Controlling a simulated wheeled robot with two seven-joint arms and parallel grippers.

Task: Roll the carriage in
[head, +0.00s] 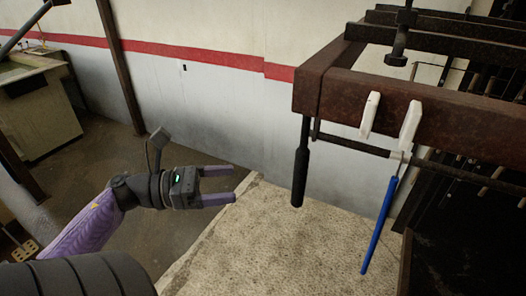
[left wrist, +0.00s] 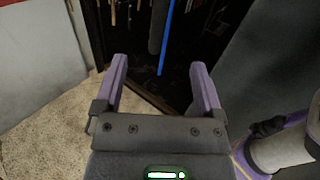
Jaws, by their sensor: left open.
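A rusty brown beam frame (head: 345,95) stands at the upper right of the head view, with two white hooks on its front beam. A black handle (head: 300,165) hangs down at its left end. A thin blue rod (head: 380,225) hangs below the right hook and also shows in the left wrist view (left wrist: 166,40). I cannot tell which part is the carriage. My left gripper (head: 234,183) is open and empty, left of the black handle and apart from it. In the left wrist view its purple fingers (left wrist: 159,64) are spread with nothing between them. My right gripper is not in view.
A dark rack (head: 470,210) with several hanging rods fills the right side. A pale speckled slab (head: 290,245) lies below the beam. A white wall with a red stripe (head: 190,52) stands behind. A greenish cabinet (head: 40,115) is at far left. The space around my left gripper is clear.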

